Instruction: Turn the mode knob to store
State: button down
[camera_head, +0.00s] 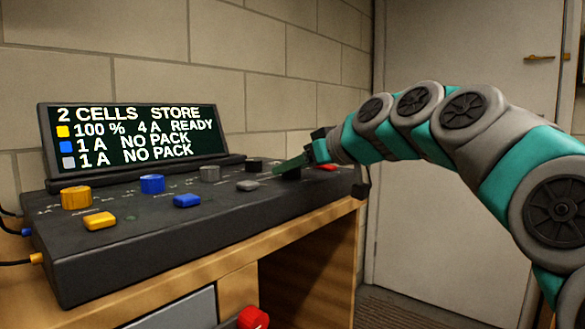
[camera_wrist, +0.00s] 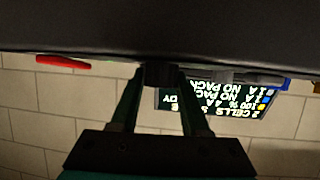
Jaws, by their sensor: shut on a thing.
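A dark charger console (camera_head: 130,238) stands on a wooden bench, its screen (camera_head: 132,136) reading "2 CELLS STORE" on the top line. My gripper (camera_head: 292,166) is at the right part of the console's top, with its fingers closed around a black knob, apparently the mode knob. In the wrist view this black knob (camera_wrist: 159,74) sits between the two fingertips of my gripper (camera_wrist: 158,84). The fingers mostly hide the knob in the head view, and I cannot read its pointer. Another black knob (camera_head: 254,165) stands free to its left.
Yellow (camera_head: 76,197), blue (camera_head: 152,184) and grey (camera_head: 209,173) knobs stand along the console, with yellow, blue and grey buttons in front. A red control (camera_head: 328,167) lies just right of my gripper. A block wall is behind; a door (camera_head: 450,55) is at right.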

jog(key=shift+c, duration=1.9)
grip_release()
jog(key=shift+d, duration=0.1)
jog(key=v, duration=0.7)
jog(key=shift+s+d, duration=0.2)
jog(key=shift+s, duration=0.05)
jog(key=shift+r, duration=0.15)
